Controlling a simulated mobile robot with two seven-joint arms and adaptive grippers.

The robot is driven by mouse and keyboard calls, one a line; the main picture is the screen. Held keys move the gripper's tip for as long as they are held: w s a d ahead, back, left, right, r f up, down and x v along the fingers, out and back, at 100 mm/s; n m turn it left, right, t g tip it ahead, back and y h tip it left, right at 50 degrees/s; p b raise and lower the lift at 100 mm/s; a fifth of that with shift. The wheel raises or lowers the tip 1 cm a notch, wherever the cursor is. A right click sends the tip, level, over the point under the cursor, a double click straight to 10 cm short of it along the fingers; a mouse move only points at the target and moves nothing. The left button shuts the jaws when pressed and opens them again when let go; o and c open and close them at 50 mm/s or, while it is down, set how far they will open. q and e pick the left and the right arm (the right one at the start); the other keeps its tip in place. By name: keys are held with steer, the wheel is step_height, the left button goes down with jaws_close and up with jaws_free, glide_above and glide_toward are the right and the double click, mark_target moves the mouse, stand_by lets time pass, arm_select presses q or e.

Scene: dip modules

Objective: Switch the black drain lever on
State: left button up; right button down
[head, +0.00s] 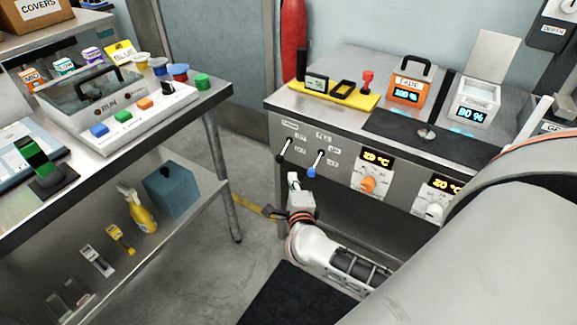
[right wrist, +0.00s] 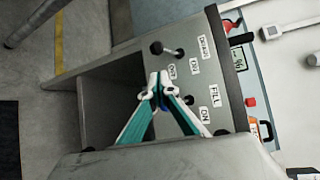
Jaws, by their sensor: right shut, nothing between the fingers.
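The black drain lever (head: 282,158) is on the left of the steel front panel, its knob hanging low. In the right wrist view its black knob (right wrist: 156,47) and metal rod stand beside the DRAIN label (right wrist: 206,47). The blue-tipped fill lever (head: 311,172) is to its right. My right gripper (head: 294,180) is in front of the panel, just below the black lever and left of the blue knob. In the right wrist view its fingertips (right wrist: 159,82) are together and empty, apart from the black knob, and partly hide the blue knob. My left gripper is not in view.
Orange (head: 368,184) and white (head: 433,210) dials with displays are further right on the panel. A yellow tray (head: 335,97) with small parts is on top. A second bench (head: 150,125) with buttons and jars stands left. My right arm covers the lower right.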

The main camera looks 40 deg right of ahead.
mark_target(283, 152)
steer(key=b+x, duration=0.1)
steer(key=x, duration=0.9)
steer(key=shift+b, duration=0.4)
steer(key=shift+r, duration=0.15)
